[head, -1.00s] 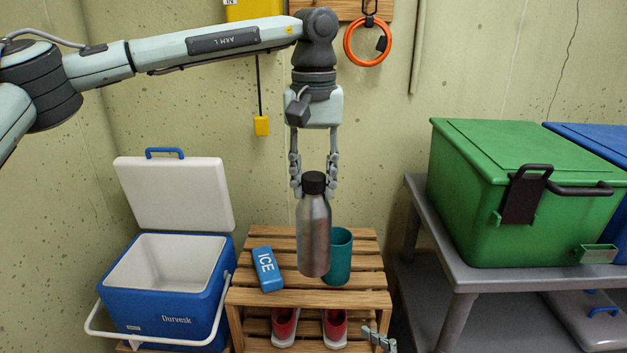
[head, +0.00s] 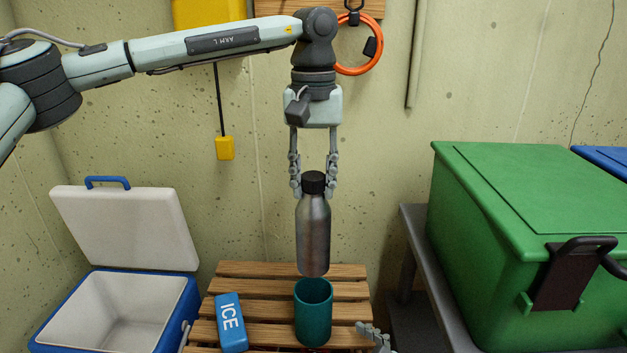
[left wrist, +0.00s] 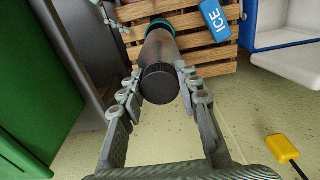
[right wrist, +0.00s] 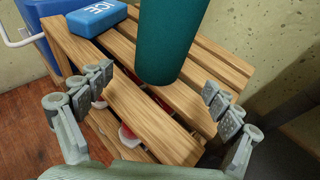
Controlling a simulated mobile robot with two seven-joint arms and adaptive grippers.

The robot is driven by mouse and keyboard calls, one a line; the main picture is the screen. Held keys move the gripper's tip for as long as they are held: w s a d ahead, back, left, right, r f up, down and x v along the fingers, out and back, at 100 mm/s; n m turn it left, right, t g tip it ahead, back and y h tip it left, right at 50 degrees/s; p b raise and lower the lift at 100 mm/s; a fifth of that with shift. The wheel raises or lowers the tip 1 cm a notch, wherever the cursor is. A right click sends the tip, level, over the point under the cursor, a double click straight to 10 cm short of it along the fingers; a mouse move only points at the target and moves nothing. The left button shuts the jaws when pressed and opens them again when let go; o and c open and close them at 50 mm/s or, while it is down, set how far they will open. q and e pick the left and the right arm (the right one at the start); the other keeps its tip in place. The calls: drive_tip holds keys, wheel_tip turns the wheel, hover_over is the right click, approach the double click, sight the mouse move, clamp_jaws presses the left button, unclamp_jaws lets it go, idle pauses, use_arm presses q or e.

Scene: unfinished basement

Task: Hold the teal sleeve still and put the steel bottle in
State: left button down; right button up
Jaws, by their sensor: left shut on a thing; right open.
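My left gripper (head: 313,182) is shut on the steel bottle (head: 313,238) near its black cap and holds it upright. In the head view the bottle's base shows just above the open top of the teal sleeve (head: 313,318). The sleeve stands upright on the slatted wooden rack. In the left wrist view the bottle (left wrist: 158,62) covers most of the sleeve (left wrist: 160,24). My right gripper (right wrist: 165,95) is open, its fingers apart on the near side of the sleeve (right wrist: 170,40), not touching it. In the head view only its fingertips (head: 374,335) show, right of the sleeve.
A blue ICE pack (head: 230,322) lies on the rack (head: 345,288) left of the sleeve. An open blue and white cooler (head: 185,305) stands further left. A green bin (head: 500,210) on a grey shelf stands to the right. Red shoes (right wrist: 128,138) sit below the slats.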

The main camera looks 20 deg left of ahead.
sight(325, 332)
use_arm(q)
wheel_tip(325, 332, down, 3)
drive_tip(key=b, duration=0.3)
use_arm(e)
drive_tip(key=x, duration=0.7)
drive_tip(key=shift+f, duration=0.1)
use_arm(q)
drive_tip(key=shift+f, duration=0.25)
use_arm(e)
drive_tip(key=shift+w+a+f, duration=0.15)
drive_tip(key=shift+w+a, duration=0.35)
drive_tip(key=shift+a, duration=0.05)
drive_tip(key=shift+c, duration=0.3)
drive_tip(key=c, duration=0.8)
drive_tip(key=shift+c, duration=0.2)
use_arm(q)
drive_tip(key=shift+f, duration=7.9)
drive_tip(key=c, duration=1)
unclamp_jaws()
